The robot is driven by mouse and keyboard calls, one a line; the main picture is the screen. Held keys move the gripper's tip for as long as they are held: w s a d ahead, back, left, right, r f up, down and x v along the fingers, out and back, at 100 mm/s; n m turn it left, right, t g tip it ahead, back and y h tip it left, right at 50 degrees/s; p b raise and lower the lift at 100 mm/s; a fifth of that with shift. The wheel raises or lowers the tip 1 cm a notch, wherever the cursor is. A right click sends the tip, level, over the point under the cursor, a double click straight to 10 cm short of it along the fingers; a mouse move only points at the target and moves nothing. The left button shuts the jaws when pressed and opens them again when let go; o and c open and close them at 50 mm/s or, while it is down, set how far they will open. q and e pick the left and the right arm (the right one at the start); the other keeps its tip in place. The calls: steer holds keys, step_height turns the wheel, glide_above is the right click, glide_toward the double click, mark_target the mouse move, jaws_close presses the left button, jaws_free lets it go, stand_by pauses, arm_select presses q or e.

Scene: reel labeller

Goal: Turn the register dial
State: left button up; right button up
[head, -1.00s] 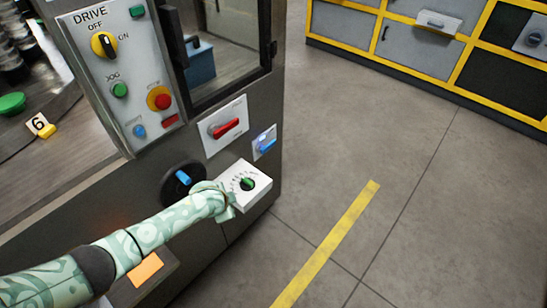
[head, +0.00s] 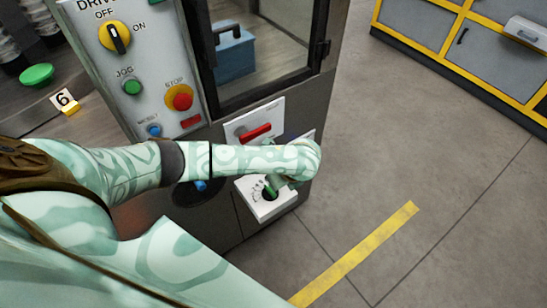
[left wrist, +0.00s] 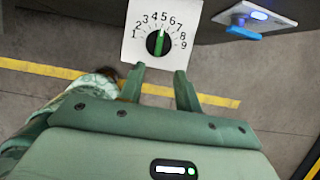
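The register dial is a green knob (head: 270,193) on a white plate (head: 258,207) at the machine's lower right corner. In the left wrist view the green knob (left wrist: 158,44) stands upright, its pointer near 5 on a scale numbered up to 9. My left gripper (left wrist: 160,70) is open and empty, its two fingers apart just below the knob, facing it. In the head view my left gripper (head: 279,183) is at the plate's upper right, mostly hidden by my wrist. My right gripper is not in view.
A red handle (head: 255,132) is just above the dial. A blue lever (left wrist: 243,33) with a lit button is to its right in the left wrist view. A dark round mount with a blue handle (head: 201,186) sits left, partly behind my arm. Floor at right is clear around yellow tape (head: 355,254).

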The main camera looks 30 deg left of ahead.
mark_target(270, 189)
arm_select(q)
steer(key=b+x, duration=0.6)
steer(key=x, duration=0.6)
steer(key=shift+f, duration=0.1)
steer(key=shift+w+a+f+b, duration=0.2)
steer(key=shift+a+f+b, duration=0.1)
steer(key=shift+f+b, duration=0.1)
jaws_close()
